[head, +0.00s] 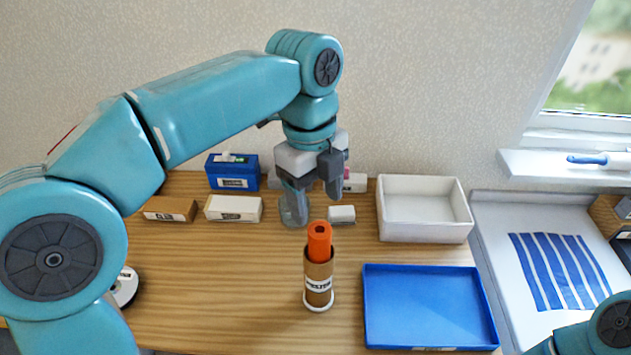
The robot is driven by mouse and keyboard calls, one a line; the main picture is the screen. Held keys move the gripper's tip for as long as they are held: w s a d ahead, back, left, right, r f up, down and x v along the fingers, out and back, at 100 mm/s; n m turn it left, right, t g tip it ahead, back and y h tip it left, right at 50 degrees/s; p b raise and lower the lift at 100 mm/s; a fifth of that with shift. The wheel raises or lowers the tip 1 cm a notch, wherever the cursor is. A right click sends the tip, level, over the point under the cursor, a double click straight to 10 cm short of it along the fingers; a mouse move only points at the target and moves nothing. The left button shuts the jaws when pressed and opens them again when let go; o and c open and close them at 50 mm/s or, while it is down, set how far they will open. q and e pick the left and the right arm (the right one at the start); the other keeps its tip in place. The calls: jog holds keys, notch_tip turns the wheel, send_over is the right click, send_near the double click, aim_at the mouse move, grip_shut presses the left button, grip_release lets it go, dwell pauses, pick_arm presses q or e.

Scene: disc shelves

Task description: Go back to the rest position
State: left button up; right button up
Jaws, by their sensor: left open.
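My left gripper (312,190) points down over the back middle of the wooden table, with its fingers apart and nothing between them. It is above and behind a brown cylinder (318,270) with a white label and an orange top (319,238), which stands upright on a white base. The gripper looks clear of the cylinder. Only a bit of my right arm shows at the bottom right corner, and its gripper is out of the picture.
A blue tray (430,341) lies at the front right, and a white bin (457,234) stands behind it. A blue box (232,172), a brown box (170,210) and a white box (233,208) stand at the back left. A white disc (126,287) is partly hidden by my left arm.

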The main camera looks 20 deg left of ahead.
pick_arm(q)
jog(key=shift+a+r, duration=0.1)
jog(key=shift+r, duration=1)
